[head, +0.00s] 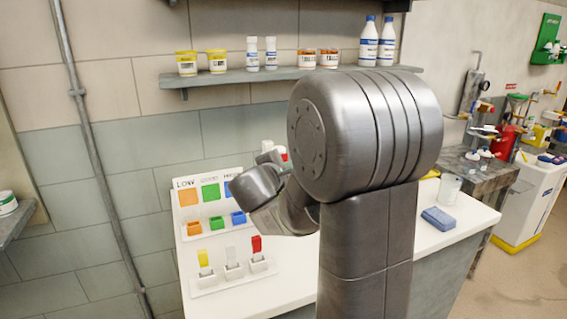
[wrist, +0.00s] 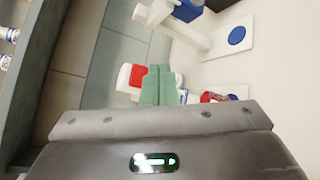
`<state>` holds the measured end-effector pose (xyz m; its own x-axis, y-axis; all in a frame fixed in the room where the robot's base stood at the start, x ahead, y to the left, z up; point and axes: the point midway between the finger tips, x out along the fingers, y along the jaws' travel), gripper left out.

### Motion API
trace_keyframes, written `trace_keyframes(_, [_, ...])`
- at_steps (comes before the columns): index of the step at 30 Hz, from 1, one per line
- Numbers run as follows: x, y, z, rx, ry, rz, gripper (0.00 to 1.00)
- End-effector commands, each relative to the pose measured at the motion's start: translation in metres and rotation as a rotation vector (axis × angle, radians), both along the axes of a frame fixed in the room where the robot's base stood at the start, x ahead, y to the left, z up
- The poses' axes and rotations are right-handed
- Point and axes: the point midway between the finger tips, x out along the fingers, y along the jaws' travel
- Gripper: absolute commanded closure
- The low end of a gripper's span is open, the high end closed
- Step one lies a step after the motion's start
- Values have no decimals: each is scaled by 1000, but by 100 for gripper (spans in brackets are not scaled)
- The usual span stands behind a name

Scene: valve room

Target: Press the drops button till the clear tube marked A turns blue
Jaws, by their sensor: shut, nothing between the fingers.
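My gripper (wrist: 159,72) shows in the wrist view as two green fingers pressed together, with nothing between them. In the head view my arm hides it. A red block with a white part (wrist: 129,78) is just left of the fingers in the wrist view; I cannot tell whether they touch. A small red-and-white thing (head: 283,157) shows beyond my arm in the head view. On the white bench, a yellow strip (head: 203,257), a pale or clear one (head: 230,252) and a red one (head: 257,243) stand in white holders. I cannot read an A, nor identify the drops button.
A board (head: 184,213) reading LOW and GOOD, partly covered by my arm, carries coloured squares and boxes. In the wrist view a blue block (wrist: 187,10) and a blue disc (wrist: 237,36) are upper right. A wall shelf (head: 225,77) holds bottles. A blue sponge (head: 438,218) lies right.

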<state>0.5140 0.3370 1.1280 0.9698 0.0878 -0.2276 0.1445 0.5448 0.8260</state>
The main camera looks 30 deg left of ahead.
Motion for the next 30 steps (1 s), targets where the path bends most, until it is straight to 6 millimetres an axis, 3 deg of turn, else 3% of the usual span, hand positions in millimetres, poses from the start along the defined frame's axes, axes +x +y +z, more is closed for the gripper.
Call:
trace_keyframes(13, [-27, -31, -1, 2, -1, 0, 100])
trace_keyframes(30, [-28, -33, 0, 0, 0, 0, 100])
